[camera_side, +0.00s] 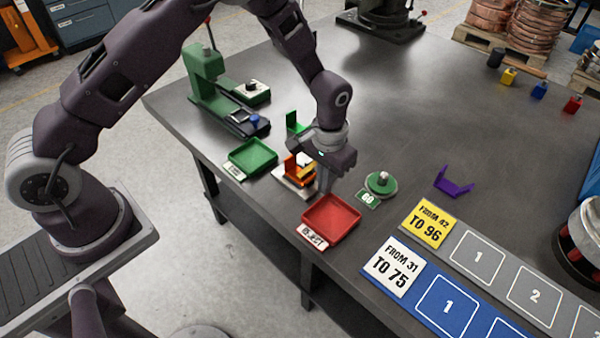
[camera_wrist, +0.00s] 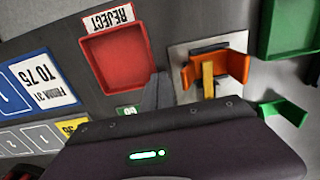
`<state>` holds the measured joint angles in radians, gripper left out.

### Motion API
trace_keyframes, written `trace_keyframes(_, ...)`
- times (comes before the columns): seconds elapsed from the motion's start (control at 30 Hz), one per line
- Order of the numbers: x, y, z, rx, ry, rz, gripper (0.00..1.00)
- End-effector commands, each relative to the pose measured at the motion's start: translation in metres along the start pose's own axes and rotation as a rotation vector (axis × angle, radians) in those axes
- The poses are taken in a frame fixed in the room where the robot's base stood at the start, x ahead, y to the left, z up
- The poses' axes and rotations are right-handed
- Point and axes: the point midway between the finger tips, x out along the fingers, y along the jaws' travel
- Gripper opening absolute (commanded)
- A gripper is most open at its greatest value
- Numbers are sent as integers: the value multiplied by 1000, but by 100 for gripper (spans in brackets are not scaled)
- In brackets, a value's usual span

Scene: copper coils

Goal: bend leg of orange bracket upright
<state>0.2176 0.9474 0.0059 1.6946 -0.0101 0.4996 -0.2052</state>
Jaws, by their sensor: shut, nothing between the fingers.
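The orange bracket (camera_side: 293,170) sits on a pale metal fixture plate (camera_side: 284,182) near the table's front edge. In the wrist view the bracket (camera_wrist: 234,66) shows orange parts at both sides of a yellow clamp bar (camera_wrist: 208,78). I cannot tell the exact angle of its leg. My gripper (camera_side: 325,186) points down just right of the bracket in the side view, with its fingers shut and empty. In the wrist view the fingers (camera_wrist: 157,90) are left of the bracket and appear apart from it. My gripper partly hides the bracket's right side in the side view.
A red reject tray (camera_side: 331,217) lies close in front, and a green tray (camera_side: 252,157) to the left. A green bracket (camera_side: 295,123) stands behind. The table's back middle is clear.

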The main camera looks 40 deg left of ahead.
Motion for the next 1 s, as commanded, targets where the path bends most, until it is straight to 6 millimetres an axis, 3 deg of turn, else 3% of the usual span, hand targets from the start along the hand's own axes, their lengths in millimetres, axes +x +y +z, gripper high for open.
trace_keyframes(1.0,0,-20,0,-1,-1,0,0)
